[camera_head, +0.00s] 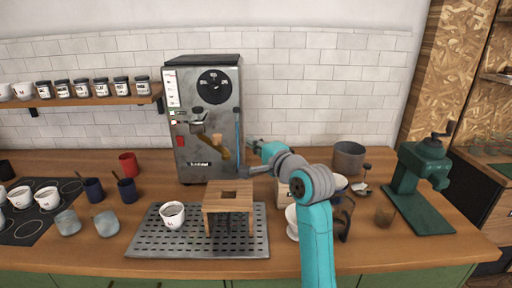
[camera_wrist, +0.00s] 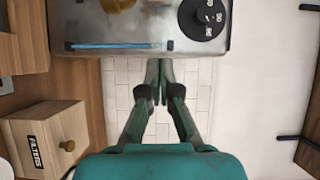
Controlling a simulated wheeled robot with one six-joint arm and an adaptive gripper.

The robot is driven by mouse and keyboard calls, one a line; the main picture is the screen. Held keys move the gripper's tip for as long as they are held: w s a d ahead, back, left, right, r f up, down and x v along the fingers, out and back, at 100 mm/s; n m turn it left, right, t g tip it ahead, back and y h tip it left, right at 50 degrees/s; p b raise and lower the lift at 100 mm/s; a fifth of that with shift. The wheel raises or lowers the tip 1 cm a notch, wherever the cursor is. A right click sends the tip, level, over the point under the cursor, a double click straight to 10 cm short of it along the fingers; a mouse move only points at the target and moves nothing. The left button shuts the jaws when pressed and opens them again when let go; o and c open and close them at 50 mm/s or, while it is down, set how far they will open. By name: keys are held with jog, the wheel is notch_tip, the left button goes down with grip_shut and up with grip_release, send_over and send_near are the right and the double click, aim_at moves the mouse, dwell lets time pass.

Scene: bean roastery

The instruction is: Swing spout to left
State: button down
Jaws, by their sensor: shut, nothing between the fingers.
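A grey metal machine (camera_head: 207,105) with a round black dial stands against the tiled wall. A brass-coloured piece (camera_head: 218,147), which looks like the spout, sticks out from its front, angled down to the right. Part of it shows at the top edge of the wrist view (camera_wrist: 118,4). A blue upright bar (camera_head: 238,145) runs down the machine's right front side; it also shows in the wrist view (camera_wrist: 112,46). My gripper (camera_head: 250,144) is just right of the machine, apart from the brass piece. In the wrist view its fingers (camera_wrist: 158,68) are together and empty.
A small wooden stand (camera_head: 230,194) and a white cup (camera_head: 172,215) are on the perforated tray (camera_head: 150,243) in front. A wooden filter box (camera_wrist: 45,135) stands near my arm. A grey pot (camera_head: 348,158) and green grinder (camera_head: 422,170) are at the right.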

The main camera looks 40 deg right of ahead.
aim_at(216, 140)
jog(key=w+a, duration=0.3)
jog(key=w, duration=0.4)
jog(key=shift+a, duration=0.15)
jog(key=shift+f, duration=0.1)
jog(key=shift+a, duration=0.2)
jog(key=shift+s+a+m+g+h, duration=0.2)
jog(key=shift+a+m+g+h, duration=0.3)
jog(key=shift+a+m+h, duration=1.3)
jog(key=w+a+m+g+h, duration=0.8)
jog(key=w+a+g+h, duration=0.1)
jog(key=a+h, duration=0.2)
jog(key=shift+w+a+m, duration=0.15)
jog(key=shift+a+m, duration=0.15)
jog(key=shift+a, duration=0.6)
